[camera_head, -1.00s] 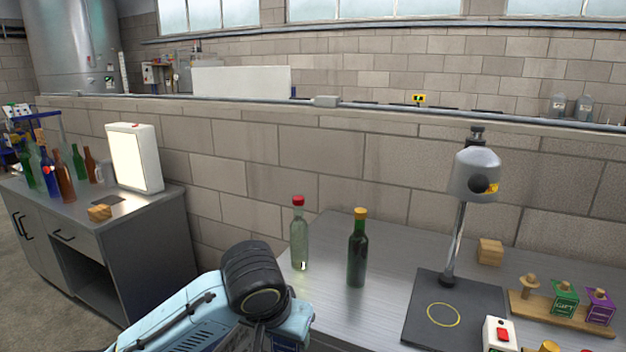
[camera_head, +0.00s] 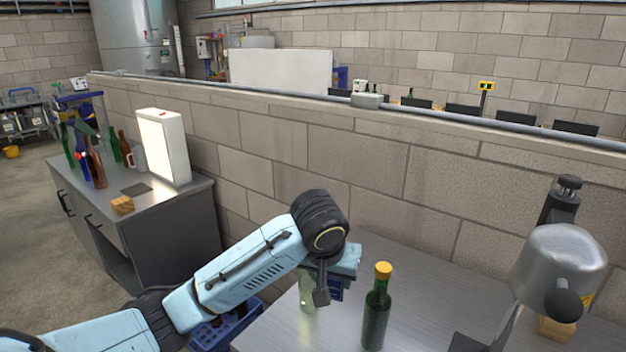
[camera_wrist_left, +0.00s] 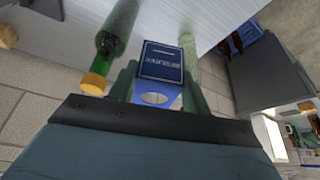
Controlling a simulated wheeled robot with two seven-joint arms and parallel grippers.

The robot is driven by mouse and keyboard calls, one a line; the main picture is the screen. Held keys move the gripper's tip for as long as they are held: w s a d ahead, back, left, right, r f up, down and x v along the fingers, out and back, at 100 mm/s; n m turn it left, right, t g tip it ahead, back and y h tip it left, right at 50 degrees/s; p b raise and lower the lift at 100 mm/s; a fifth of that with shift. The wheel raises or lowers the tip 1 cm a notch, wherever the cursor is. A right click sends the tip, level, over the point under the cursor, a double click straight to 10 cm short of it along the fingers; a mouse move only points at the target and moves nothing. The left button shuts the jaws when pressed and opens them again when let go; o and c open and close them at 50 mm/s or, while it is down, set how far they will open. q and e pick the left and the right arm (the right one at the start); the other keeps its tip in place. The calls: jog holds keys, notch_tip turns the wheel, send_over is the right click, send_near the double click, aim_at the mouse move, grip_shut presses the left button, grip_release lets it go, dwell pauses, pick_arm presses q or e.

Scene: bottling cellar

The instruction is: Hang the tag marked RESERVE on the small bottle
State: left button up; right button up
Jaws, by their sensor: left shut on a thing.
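My left gripper (camera_head: 338,280) is shut on a dark blue tag (camera_wrist_left: 162,62) with pale lettering, too blurred to read surely, and a round hole at its gripper end. The tag also shows below the gripper in the head view (camera_head: 337,292). A clear bottle (camera_head: 307,292) stands upright behind the gripper, its top hidden; it is beside the tag in the left wrist view (camera_wrist_left: 190,55). A dark green bottle with a yellow cap (camera_head: 376,318) stands upright to the right, apart from the gripper. My right gripper is not in view.
A grey metal stand with a rounded head (camera_head: 560,262) is at the right of the metal table (camera_head: 430,290), near a wooden block (camera_head: 556,328). A block wall runs behind. A left counter holds several bottles and a bright panel (camera_head: 163,147). A blue crate (camera_head: 215,335) is below.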

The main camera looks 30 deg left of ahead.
pick_arm(q)
jog(key=w+a+r+n+y+p, duration=0.2)
jog(key=w+a+r+n+p, duration=0.2)
jog(key=w+a+r+p, duration=0.45)
notch_tip(320, 180, down, 6)
jog(key=s+p, duration=0.1)
jog(key=shift+s+a+f+g, duration=0.25)
jog(key=shift+s+g, duration=0.1)
jog(key=shift+g, duration=0.05)
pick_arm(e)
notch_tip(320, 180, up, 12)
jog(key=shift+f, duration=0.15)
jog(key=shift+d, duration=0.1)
pick_arm(q)
jog(key=shift+f, duration=0.15)
dwell(0.3)
jog(key=shift+f, duration=0.45)
jog(key=shift+f, duration=0.8)
dwell(0.5)
jog(key=shift+f, duration=0.4)
jog(key=shift+f, duration=0.25)
